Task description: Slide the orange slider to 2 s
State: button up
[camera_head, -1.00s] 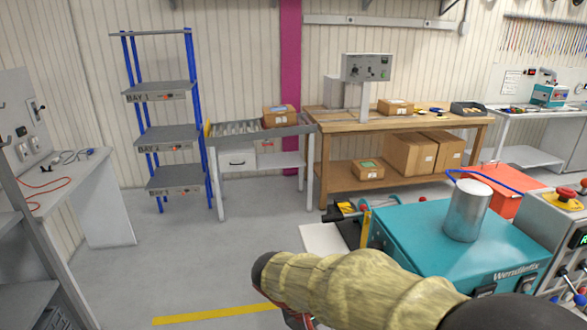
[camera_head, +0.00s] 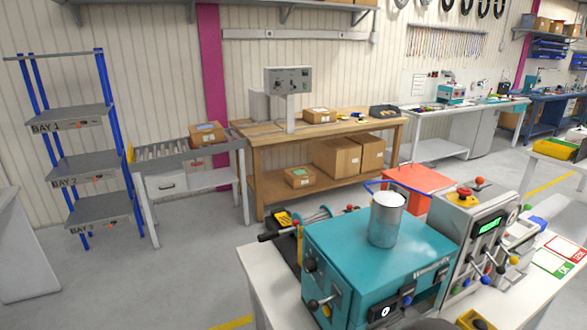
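A grey control box (camera_head: 471,240) with a green-lit display (camera_head: 490,226) stands on the white bench at the right, beside a teal machine (camera_head: 375,262). Its front carries several small coloured knobs, too small to tell apart. I cannot pick out the orange slider or any "2 s" mark for certain. A red button on a yellow base (camera_head: 465,191) and a red ball knob (camera_head: 479,181) are on top of the box. My gripper is not in view.
A metal cylinder (camera_head: 386,222) stands on the teal machine. The white bench (camera_head: 262,272) has red and green cards (camera_head: 560,257) at its right. Behind are a red box (camera_head: 418,184), a wooden workbench (camera_head: 255,152) and a blue-post rack (camera_head: 84,160). Floor at the left is clear.

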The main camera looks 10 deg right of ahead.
aim_at(479, 181)
jog(key=z, duration=1.4)
